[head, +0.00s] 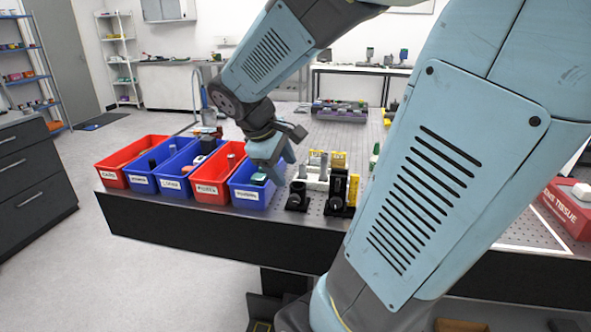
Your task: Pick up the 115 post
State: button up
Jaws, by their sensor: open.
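My gripper (280,168) is open and points down over the rightmost blue bin (246,197), with no object visible between its fingers. To its right is a cluster of upright pieces on the table: a light grey post (324,166), a black holder (338,186) and small yellow tags (339,160). A low black mount (297,196) stands at the table's front edge near them. Another grey post (231,160) stands up in the right red bin (208,190). The markings are too small to read, so I cannot tell which post is the 115 one.
A row of red and blue labelled bins lines the left front of the perforated table (345,135). A purple-grey device (340,110) sits at the back. My arm hides much of the table's right side.

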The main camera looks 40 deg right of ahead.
jog(key=w+d+f+n+g+h, duration=0.25)
jog(key=w+d+n+h, duration=0.2)
jog(key=d, duration=0.25)
jog(key=n+h, duration=0.4)
jog(key=n, duration=0.3)
send_near(323, 162)
jog(key=shift+t, duration=0.25)
jog(key=x, duration=0.7)
jog(key=shift+s+d, duration=0.15)
jog(key=shift+s, duration=0.1)
jog(key=shift+w+r+x, duration=0.15)
jog(key=shift+x, duration=0.75)
jog(key=shift+w+r+x, duration=0.1)
jog(key=shift+x, duration=0.8)
jog(key=shift+w+r+x, duration=0.15)
jog(key=shift+x, duration=0.75)
jog(key=shift+d, duration=0.1)
jog(key=shift+c, duration=0.2)
jog(key=shift+y, duration=0.25)
grip_shut()
